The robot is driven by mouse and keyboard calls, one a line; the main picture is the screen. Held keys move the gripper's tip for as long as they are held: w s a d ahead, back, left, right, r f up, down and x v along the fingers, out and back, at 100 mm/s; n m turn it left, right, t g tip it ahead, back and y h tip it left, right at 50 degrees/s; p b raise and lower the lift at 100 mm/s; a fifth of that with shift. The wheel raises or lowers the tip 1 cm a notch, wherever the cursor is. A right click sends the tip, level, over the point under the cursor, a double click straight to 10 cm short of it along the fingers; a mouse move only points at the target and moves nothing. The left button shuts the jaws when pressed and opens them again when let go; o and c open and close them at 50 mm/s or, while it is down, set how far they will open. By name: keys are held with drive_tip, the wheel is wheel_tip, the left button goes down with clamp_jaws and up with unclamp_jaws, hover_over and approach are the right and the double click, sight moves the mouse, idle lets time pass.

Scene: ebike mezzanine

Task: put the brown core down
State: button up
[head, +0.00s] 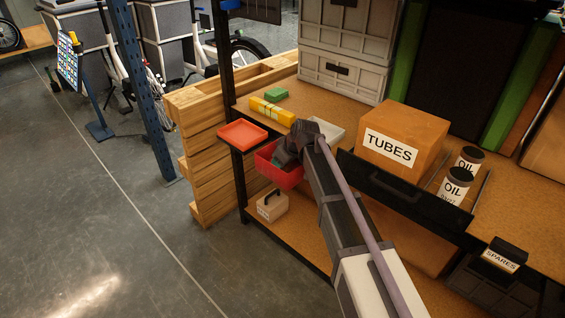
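I cannot make out a brown core in the head view; my arm and gripper may hide it. My gripper (284,157) is dark and points down and left, at the red bin (283,179) by the bench's left end. Its fingers are small and dark here, so I cannot tell whether they are open or shut, or whether they hold anything. Something dark green shows by the fingertips, at or in the red bin. My arm reaches in from the lower right and covers part of the bench front.
An orange tray (242,134) sits left of the red bin. A yellow box (272,111), a green block (276,94) and a pale tray (328,131) are on the bench.

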drive_tip(key=o, duration=0.4)
drive_tip(key=shift+c, duration=0.2)
drive_tip(key=shift+r, duration=0.2)
drive_tip(key=p+v, duration=1.1)
drive_tip(key=v, duration=0.1)
drive_tip(key=s+d+f+m+g+h, duration=0.1)
drive_tip(key=s+d+m+g+h, duration=0.1)
drive_tip(key=s+d+m, duration=0.3)
drive_tip(key=s+d+f+m+g+h, duration=0.1)
drive_tip(key=s+d+m, duration=0.4)
drive_tip(key=s+d, duration=0.8)
drive_tip(key=s+h, duration=0.1)
drive_tip(key=s, duration=0.6)
drive_tip(key=shift+f+g+h, duration=0.15)
drive_tip(key=shift+g+h, duration=0.15)
drive_tip(key=shift+g, duration=0.1)
